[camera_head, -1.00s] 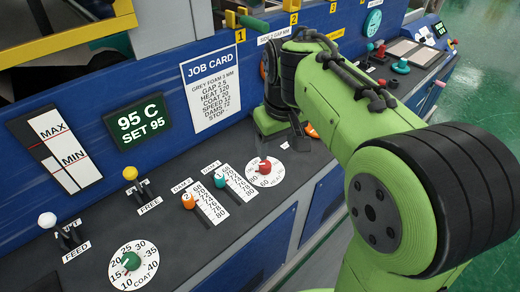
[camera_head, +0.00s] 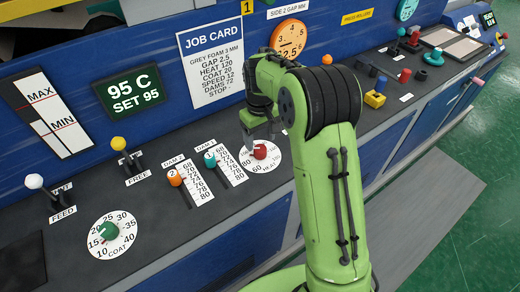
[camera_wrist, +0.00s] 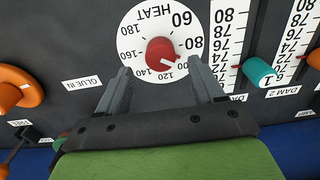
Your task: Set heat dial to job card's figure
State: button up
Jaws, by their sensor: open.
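The heat dial is a white disc (camera_head: 273,163) with a red knob (camera_head: 260,151). In the wrist view, the red knob (camera_wrist: 158,50) sits at the centre of the disc (camera_wrist: 135,38), and its white mark points between 120 and 80. My gripper (camera_head: 258,140) is open over the dial. In the wrist view, its fingertips (camera_wrist: 157,72) lie left and right, just short of the knob, with nothing between them. The job card (camera_head: 211,66) reads HEAT 120. The green display (camera_head: 136,98) reads 95 C, SET 95. My gripper hides part of the scale around 100.
Left of the dial are the teal dam knob (camera_head: 210,159) and orange dam knob (camera_head: 174,177) on their scales. The coat dial (camera_head: 112,235) and two levers stand further left. An orange knob (camera_wrist: 18,88) shows in the wrist view.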

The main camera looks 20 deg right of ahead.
aim_at(260, 148)
notch_tip(260, 148, down, 4)
jog(key=shift+f+b, duration=0.15)
jog(key=shift+b, duration=0.2)
jog(key=c, duration=1.1)
jog(key=shift+o, duration=0.2)
jog(key=shift+m, duration=0.4)
jog(key=m+p, duration=0.1)
jog(key=m, duration=0.3)
jog(key=shift+m, duration=0.3)
jog(key=m+p, duration=0.1)
jog(key=m, duration=0.4)
jog(key=shift+d+m, duration=0.1)
jog(key=shift+m, duration=0.2)
